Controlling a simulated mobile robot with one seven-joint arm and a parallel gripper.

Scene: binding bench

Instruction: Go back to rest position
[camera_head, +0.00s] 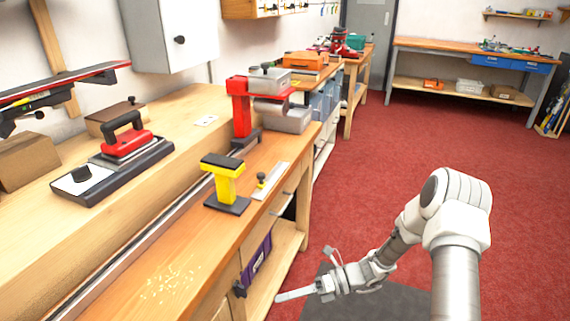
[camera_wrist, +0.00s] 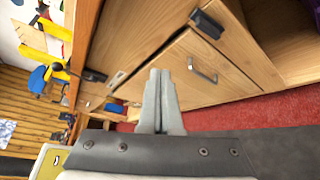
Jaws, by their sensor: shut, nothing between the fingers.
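My gripper (camera_head: 296,293) is at the lower middle of the head view, beside the front of the wooden bench (camera_head: 190,235) and below its top. In the wrist view its two grey fingers (camera_wrist: 158,88) lie together, with nothing between them. They point toward the bench's wooden cabinet front (camera_wrist: 180,70), which has a metal handle. My arm reaches in from the lower right of the head view, over the floor and a grey mat.
A purple item (camera_head: 257,256) sits in the open bay below. The red floor (camera_head: 400,140) at the right is clear.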

